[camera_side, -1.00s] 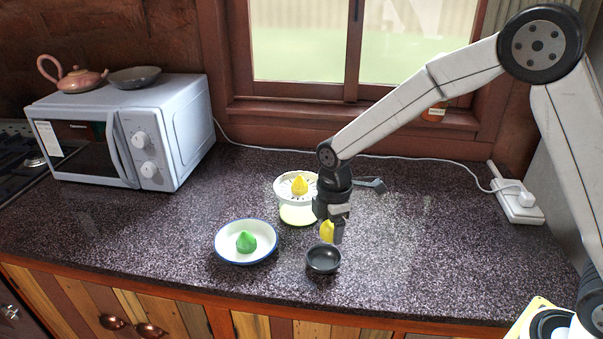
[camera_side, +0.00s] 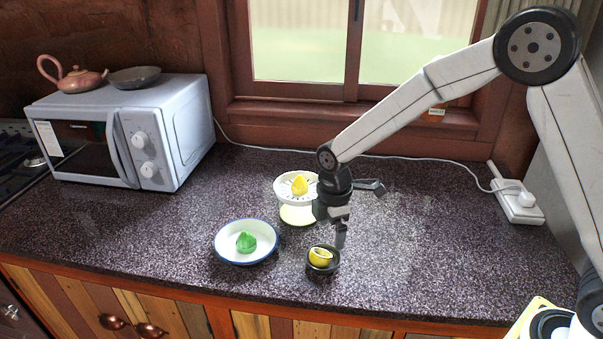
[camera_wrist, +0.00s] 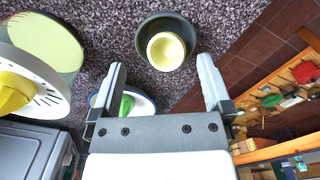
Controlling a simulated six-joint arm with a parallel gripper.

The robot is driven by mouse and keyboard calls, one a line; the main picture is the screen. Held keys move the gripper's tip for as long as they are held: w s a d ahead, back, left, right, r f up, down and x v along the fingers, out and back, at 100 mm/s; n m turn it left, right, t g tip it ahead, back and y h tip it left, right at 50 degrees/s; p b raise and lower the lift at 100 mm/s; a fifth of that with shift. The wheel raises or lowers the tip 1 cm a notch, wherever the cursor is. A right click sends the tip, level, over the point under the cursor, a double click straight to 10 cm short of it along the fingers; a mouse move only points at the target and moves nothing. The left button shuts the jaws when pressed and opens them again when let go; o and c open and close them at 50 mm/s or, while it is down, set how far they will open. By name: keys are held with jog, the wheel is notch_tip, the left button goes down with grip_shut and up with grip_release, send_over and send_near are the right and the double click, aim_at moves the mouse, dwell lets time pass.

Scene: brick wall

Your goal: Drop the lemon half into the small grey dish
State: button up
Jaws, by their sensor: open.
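The yellow lemon half (camera_side: 320,257) lies inside the small dark grey dish (camera_side: 323,271) near the front edge of the counter. In the wrist view the lemon half (camera_wrist: 166,50) sits in the dish (camera_wrist: 143,37), with its pale round face showing. My gripper (camera_side: 340,240) is just above and slightly right of the dish, apart from the lemon. In the wrist view my gripper (camera_wrist: 160,85) has its two fingers spread wide with nothing between them.
A white plate with a blue rim (camera_side: 228,256) holds a green piece (camera_side: 246,242) left of the dish. A juicer with a yellow cone (camera_side: 299,185) stands behind. A microwave (camera_side: 135,130) is at left.

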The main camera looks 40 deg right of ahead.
notch_tip(320, 180, up, 7)
jog(key=shift+r, duration=0.2)
dwell(0.4)
dwell(0.3)
jog(key=s+d+f+m+t, duration=0.1)
jog(key=s+d+f+m, duration=0.1)
jog(key=s+d+m, duration=0.2)
jog(key=s+d+f+m+t, duration=0.1)
jog(key=s+d+m, duration=0.3)
jog(key=s+m, duration=0.7)
jog(key=shift+s+f+t, duration=0.2)
jog(key=shift+f+t, duration=0.1)
jog(key=shift+f, duration=0.4)
jog(key=shift+d, duration=0.1)
dwell(0.6)
